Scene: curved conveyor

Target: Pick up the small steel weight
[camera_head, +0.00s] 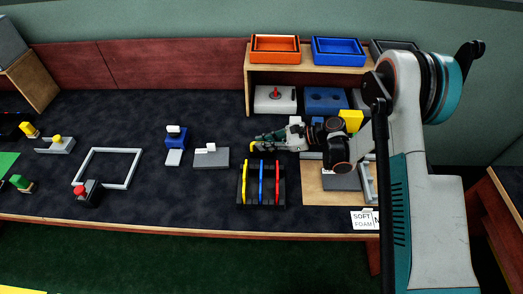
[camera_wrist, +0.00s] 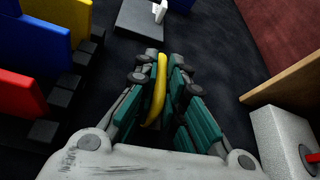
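My gripper (camera_wrist: 164,66) reaches out low over the dark table, pointing left in the head view (camera_head: 258,138). Its teal fingers are close together around a slim, curved yellow object (camera_wrist: 157,92) that looks like a banana; they appear shut on it. In the head view only a bit of yellow shows at the fingers. I cannot make out a small steel weight with certainty in either view. A flat grey block with a white tag (camera_head: 211,158) lies beyond the fingertips, apart from them; it also shows at the top of the wrist view (camera_wrist: 138,27).
A black rack with yellow, blue and red upright panels (camera_head: 262,183) stands close in front of my gripper. A wooden shelf (camera_head: 292,75) with orange and blue bins is behind. A white box with a red knob (camera_head: 275,105) stands under it.

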